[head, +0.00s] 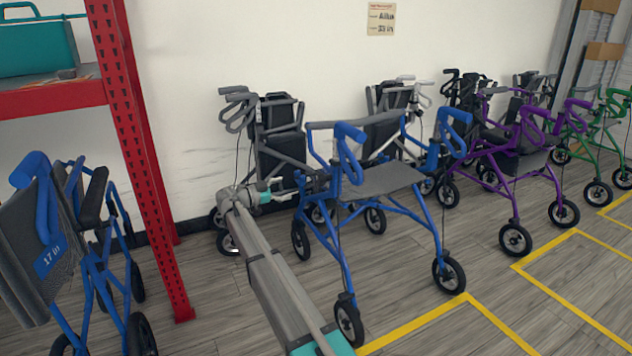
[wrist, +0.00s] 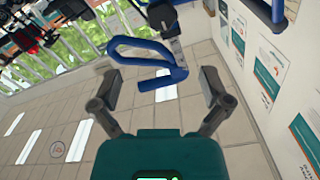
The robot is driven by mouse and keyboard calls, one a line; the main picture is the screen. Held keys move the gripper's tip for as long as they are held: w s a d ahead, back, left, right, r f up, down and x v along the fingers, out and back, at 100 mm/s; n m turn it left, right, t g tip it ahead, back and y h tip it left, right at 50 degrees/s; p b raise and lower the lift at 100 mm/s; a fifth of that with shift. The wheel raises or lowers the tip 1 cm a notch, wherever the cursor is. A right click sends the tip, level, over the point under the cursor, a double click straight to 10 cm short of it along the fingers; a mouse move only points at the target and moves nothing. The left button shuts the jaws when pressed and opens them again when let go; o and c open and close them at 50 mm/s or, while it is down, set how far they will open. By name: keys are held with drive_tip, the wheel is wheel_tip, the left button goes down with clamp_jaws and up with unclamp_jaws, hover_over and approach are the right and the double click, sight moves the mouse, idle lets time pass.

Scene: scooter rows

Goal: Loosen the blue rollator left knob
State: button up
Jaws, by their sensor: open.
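The blue rollator (head: 395,210) stands unfolded in the middle of the head view, with a grey seat and blue brake loops. My gripper (head: 316,183) is beside its frame, on the picture's left, below the nearer handle loop (head: 349,150). In the wrist view my gripper (wrist: 160,84) is open, with its two fingers wide apart. A blue loop (wrist: 150,47) shows ahead, its lower end between the fingers in the picture; I see no contact. A dark block (wrist: 161,15) sits at the top by a blue tube. I cannot tell whether it is the left knob.
A folded blue rollator (head: 60,250) stands at the left by a red rack post (head: 140,160). A grey rollator (head: 275,140) stands behind my arm. A purple rollator (head: 515,150) and a green one (head: 605,140) stand right. Yellow-marked floor (head: 490,310) in front is clear.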

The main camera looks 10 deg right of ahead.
sight(318, 180)
drive_tip(key=x, duration=1.3)
